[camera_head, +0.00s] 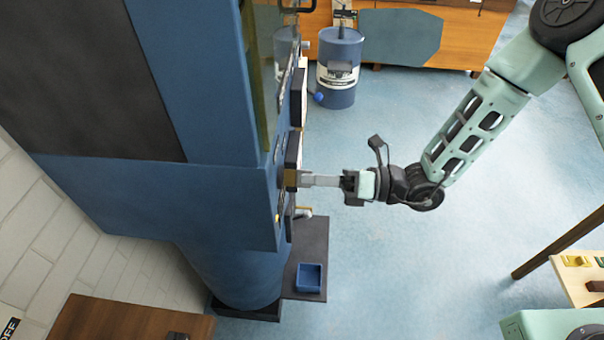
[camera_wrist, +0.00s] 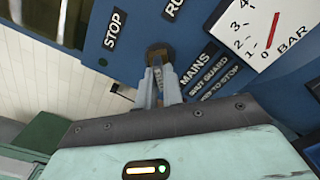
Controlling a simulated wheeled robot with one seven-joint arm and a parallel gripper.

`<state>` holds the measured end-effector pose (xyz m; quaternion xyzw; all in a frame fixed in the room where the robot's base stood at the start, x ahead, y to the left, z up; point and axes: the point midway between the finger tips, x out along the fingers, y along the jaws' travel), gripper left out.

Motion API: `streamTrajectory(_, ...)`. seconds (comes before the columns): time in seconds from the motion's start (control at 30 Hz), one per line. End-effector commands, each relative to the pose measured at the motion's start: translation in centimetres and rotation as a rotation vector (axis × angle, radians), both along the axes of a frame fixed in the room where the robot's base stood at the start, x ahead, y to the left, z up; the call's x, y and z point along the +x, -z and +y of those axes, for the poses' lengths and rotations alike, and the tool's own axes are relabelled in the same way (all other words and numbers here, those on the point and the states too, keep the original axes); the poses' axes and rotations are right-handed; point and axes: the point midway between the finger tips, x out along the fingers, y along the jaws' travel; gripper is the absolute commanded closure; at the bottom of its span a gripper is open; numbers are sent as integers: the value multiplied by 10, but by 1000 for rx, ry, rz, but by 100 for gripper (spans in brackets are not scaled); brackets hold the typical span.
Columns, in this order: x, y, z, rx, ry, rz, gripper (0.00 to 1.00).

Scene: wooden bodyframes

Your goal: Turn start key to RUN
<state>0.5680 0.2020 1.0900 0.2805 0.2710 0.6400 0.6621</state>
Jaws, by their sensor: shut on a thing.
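The start key (camera_wrist: 158,52) is a small brown piece on the blue panel (camera_wrist: 185,35) in the wrist view, between the STOP label (camera_wrist: 115,29) and a partly cut-off label beginning "RU" (camera_wrist: 173,9). My gripper (camera_wrist: 158,75) is shut on the key, its two grey fingers on either side. In the head view my gripper (camera_head: 300,179) reaches from the right to the front of the tall blue machine (camera_head: 205,205), with a brownish piece (camera_head: 290,178) at its fingertips. The fingers hide part of the key, so I cannot tell exactly which way it points.
A gauge marked BAR (camera_wrist: 268,35) and a label reading MAINS (camera_wrist: 194,70) are right of the key. A blue tray (camera_head: 309,277) sits low beside the machine. A blue drum (camera_head: 339,75) stands behind. The blue floor (camera_head: 400,260) right of the tray is clear.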

Motion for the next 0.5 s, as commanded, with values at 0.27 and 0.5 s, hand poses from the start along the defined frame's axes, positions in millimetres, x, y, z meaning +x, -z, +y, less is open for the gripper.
streamTrajectory(0.27, 1, 0, 0, 0, 1, 2, 100)
streamTrajectory(0.5, 1, -2, -1, 3, 2, 96, 100)
